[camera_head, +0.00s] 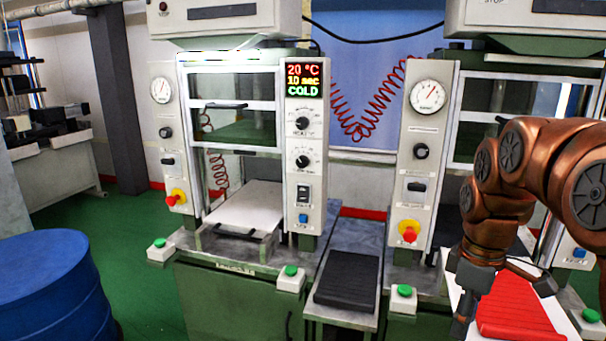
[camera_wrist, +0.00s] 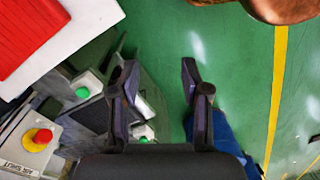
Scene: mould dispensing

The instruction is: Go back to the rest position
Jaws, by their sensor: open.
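My gripper (camera_head: 505,297) is at the lower right of the head view, at the end of my copper-coloured arm. It points downward, and its two dark fingers are apart with nothing held between them. In the wrist view the open fingers (camera_wrist: 157,82) show dark against the green floor. A red ribbed piece (camera_head: 518,308) lies on a white plate behind the gripper in the head view. The red piece (camera_wrist: 28,32) and the plate (camera_wrist: 92,22) also show at the upper left of the wrist view, apart from the fingers.
A press with a lit display (camera_head: 304,80) reading 20 °C, 10 sec, COLD stands at centre left. A second press (camera_head: 427,150) stands right of it. A black ribbed slab (camera_head: 347,279) lies between them. A blue drum (camera_head: 55,290) stands at the left on green floor.

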